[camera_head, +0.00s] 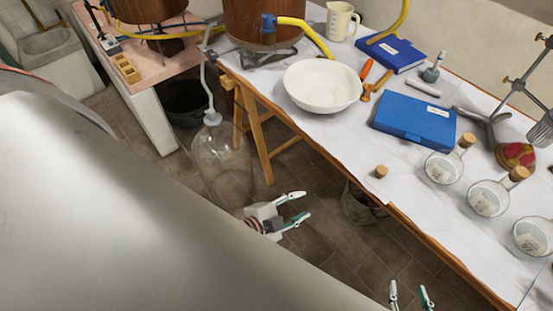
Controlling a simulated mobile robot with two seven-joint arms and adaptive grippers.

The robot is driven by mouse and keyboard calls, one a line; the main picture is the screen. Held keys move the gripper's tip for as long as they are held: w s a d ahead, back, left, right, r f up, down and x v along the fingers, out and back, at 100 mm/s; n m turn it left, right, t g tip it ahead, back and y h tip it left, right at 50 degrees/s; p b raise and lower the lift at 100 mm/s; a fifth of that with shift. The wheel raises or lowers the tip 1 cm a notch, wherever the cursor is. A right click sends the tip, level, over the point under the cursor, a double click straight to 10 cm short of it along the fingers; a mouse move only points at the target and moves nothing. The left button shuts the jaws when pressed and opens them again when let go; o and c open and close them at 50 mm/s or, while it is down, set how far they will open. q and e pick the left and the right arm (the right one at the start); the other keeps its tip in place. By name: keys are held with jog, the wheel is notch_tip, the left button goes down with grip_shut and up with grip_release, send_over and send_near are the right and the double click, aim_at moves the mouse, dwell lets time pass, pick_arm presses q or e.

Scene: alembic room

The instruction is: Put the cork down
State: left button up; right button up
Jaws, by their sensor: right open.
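A small brown cork (381,171) stands on the white-covered table (345,150), near its front edge. Nothing is holding it. My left gripper (306,204) is over the floor, left of the table's front edge, with its fingers apart and nothing between them. My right gripper (409,287) is at the bottom edge of the picture, in front of the table. Its fingers are apart and empty. Two glass flasks, one (443,167) and another (489,198), have corks in their necks. A third flask (532,236) is at the right edge; its neck is out of view.
A white bowl (322,86), blue case (414,120), blue book (391,53) and jug (340,20) are on the table. A metal stand (492,122) is at the right. A large glass bottle (220,160) stands left of the table. Bare tabletop surrounds the loose cork.

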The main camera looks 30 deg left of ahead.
pick_arm(q)
jog(key=s+a+f+n+g+y, duration=0.1)
jog(key=s+a+f+n, duration=0.3)
jog(key=n, duration=0.4)
jog(key=shift+s+y, duration=0.3)
jog(key=shift+s, duration=0.35)
jog(key=shift+r, duration=0.1)
